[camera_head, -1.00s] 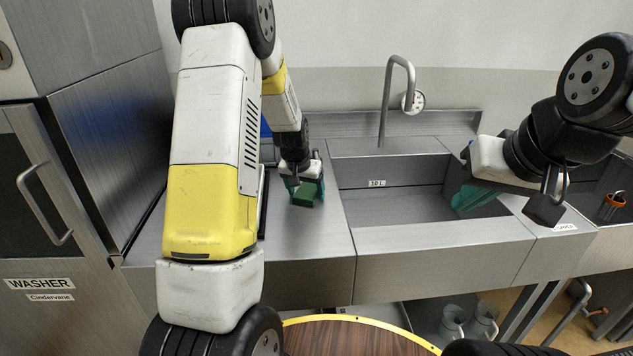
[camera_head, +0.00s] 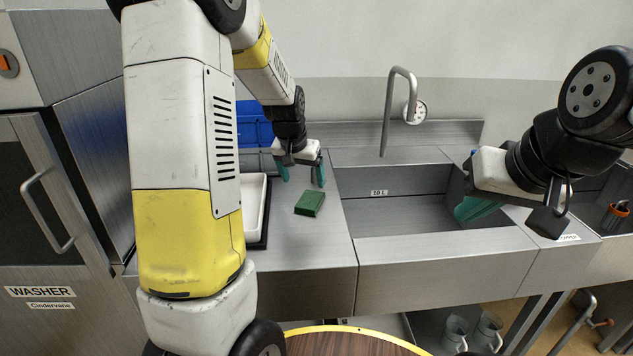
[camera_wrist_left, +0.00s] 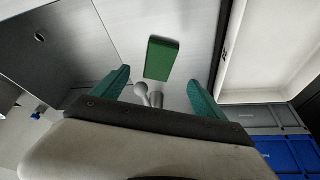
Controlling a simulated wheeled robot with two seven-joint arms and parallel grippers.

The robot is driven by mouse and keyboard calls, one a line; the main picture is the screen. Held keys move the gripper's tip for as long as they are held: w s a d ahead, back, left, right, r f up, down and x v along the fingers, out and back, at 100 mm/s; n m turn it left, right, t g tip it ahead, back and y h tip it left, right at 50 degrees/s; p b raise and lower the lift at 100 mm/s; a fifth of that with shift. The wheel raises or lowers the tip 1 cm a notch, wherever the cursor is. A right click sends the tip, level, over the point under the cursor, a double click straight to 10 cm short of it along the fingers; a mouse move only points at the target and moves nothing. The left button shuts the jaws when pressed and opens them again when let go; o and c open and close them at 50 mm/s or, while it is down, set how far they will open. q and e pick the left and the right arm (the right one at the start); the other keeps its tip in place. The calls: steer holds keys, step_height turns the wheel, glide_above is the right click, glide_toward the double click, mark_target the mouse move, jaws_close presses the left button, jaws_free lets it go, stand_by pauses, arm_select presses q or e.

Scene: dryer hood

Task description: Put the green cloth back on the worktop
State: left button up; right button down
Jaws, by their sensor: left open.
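The green cloth (camera_head: 310,203), a small folded block, lies on the steel worktop (camera_head: 300,250) left of the sink. It also shows in the left wrist view (camera_wrist_left: 161,58), beyond the fingertips and apart from them. My left gripper (camera_head: 303,178) is open and empty, raised behind the cloth; its teal fingers (camera_wrist_left: 160,88) stand wide apart in the wrist view. My right gripper (camera_head: 472,212) hangs over the right part of the sink; its teal fingers overlap in view, so its opening is unclear.
A white tray (camera_head: 253,205) on a dark base stands left of the cloth, partly behind my left arm. A blue crate (camera_head: 253,125) is at the back. The sink (camera_head: 395,213) with its tap (camera_head: 388,105) lies to the right. Metal jugs (camera_head: 487,332) stand below.

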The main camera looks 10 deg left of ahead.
arm_select(q)
steer(key=s+d+r+h, duration=0.1)
steer(key=s+d+r, duration=0.1)
steer(key=s+r, duration=1)
steer(key=s+d+r+t, duration=0.1)
steer(key=s+d, duration=0.1)
steer(key=s, duration=1.4)
steer(key=shift+d+r+n+t+h, duration=0.3)
steer(key=shift+r, duration=0.05)
